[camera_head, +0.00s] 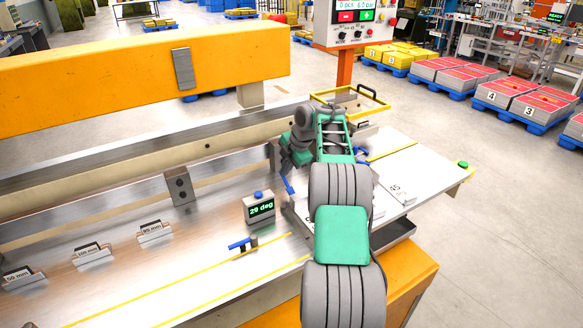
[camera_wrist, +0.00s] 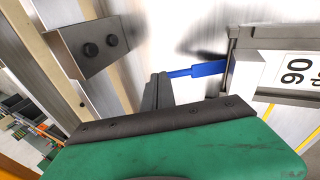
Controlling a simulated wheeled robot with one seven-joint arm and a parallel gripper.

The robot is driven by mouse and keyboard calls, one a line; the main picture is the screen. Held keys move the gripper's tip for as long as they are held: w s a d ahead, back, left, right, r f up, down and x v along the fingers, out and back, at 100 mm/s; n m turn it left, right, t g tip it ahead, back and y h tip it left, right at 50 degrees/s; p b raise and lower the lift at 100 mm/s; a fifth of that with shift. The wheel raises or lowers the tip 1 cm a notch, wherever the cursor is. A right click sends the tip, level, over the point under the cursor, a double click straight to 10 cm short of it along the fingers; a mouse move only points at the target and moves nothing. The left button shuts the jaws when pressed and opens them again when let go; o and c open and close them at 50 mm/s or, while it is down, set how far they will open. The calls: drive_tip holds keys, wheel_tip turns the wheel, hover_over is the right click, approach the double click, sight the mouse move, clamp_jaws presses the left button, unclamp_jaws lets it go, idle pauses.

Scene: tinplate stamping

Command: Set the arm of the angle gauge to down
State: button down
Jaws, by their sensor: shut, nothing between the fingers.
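The angle gauge's blue arm (camera_wrist: 205,69) shows in the wrist view, running right from my gripper to a grey metal part beside a white plate marked 90 (camera_wrist: 297,70). In the head view a blue bar (camera_head: 288,185) slants just below my gripper (camera_head: 284,170). A small grey box with a green readout of 29 deg (camera_head: 261,209) stands left of it. My gripper (camera_wrist: 158,82) is shut and empty, its tips at the free end of the blue arm; I cannot tell whether they touch. My arm hides much of the gauge in the head view.
A dark bracket with two bolts (camera_wrist: 92,48) is close to my gripper. A blue-handled piece (camera_head: 240,243) lies on the bench left of the gauge. Blocks with mm labels (camera_head: 153,232) stand further left. A block marked 45 (camera_head: 396,191) is at right.

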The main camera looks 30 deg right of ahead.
drive_tip(key=shift+w+b+x, duration=0.15)
drive_tip(key=shift+b+x, duration=0.2)
drive_tip(key=shift+x, duration=0.45)
drive_tip(key=shift+w+b+x, duration=0.15)
drive_tip(key=shift+b+x, duration=0.15)
drive_tip(key=shift+x, duration=0.5)
drive_tip(key=shift+d, duration=0.15)
drive_tip(key=shift+r, duration=0.15)
drive_tip(key=v, duration=0.7)
drive_tip(key=shift+s+r, duration=0.2)
drive_tip(key=shift+r, duration=0.1)
